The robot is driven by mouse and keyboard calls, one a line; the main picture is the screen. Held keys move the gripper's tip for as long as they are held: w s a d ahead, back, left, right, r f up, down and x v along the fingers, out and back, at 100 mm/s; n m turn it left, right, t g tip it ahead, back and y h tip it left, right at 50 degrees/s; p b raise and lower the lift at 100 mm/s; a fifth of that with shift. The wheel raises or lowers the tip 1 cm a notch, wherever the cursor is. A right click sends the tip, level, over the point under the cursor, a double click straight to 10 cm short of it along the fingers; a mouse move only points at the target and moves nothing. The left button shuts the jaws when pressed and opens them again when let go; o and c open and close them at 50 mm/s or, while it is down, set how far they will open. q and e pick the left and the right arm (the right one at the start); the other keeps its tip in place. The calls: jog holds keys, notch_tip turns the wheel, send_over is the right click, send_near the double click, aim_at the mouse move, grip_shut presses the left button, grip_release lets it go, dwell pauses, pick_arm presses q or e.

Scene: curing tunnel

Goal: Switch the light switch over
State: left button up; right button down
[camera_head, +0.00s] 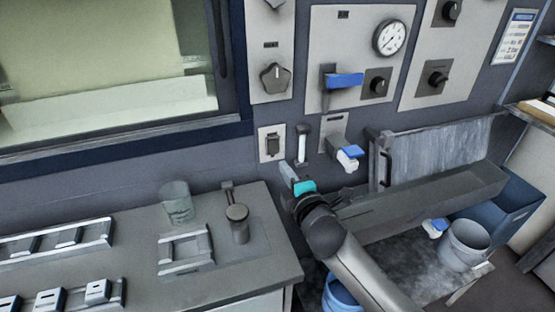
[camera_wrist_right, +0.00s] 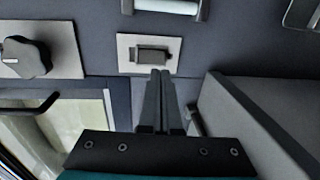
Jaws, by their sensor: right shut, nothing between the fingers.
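The light switch (camera_head: 272,144) is a dark rocker on a pale wall plate, below a black rotary knob. It also shows in the right wrist view (camera_wrist_right: 152,54), at upper middle. My right gripper (camera_head: 285,168) is just below and right of the plate in the head view. Its fingers are shut with nothing between them. In the right wrist view the fingertips (camera_wrist_right: 160,74) overlap the plate's lower edge, close to the rocker. I cannot tell whether they touch it. Which way the rocker is tipped is too small to tell. My left gripper is not in view.
A white cylinder on a holder (camera_head: 302,142) is right of the switch. A blue-handled lever (camera_head: 344,80) and a blue-and-white tap-like fitting (camera_head: 349,155) jut from the wall. A bench with a glass (camera_head: 177,202) and a dark round-topped part (camera_head: 238,222) stands lower left.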

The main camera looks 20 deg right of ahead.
aim_at(274, 153)
jog(key=shift+w+a+f+b, duration=0.1)
jog(key=shift+w+f+b, duration=0.05)
jog(key=shift+w, duration=0.85)
jog(key=shift+w+f+b, duration=0.1)
jog(key=shift+w+b, duration=0.05)
jog(key=shift+w, duration=0.9)
jog(key=shift+w+a+f+b, duration=0.1)
jog(key=shift+w+f+b, duration=0.05)
jog(key=shift+w, duration=0.85)
jog(key=shift+w+f+b, duration=0.2)
jog(key=shift+f+b, duration=0.05)
jog(key=shift+b, duration=0.75)
jog(key=shift+r+p, duration=0.2)
jog(key=shift+p, duration=0.15)
jog(key=shift+d, duration=0.1)
jog(key=shift+s, duration=0.1)
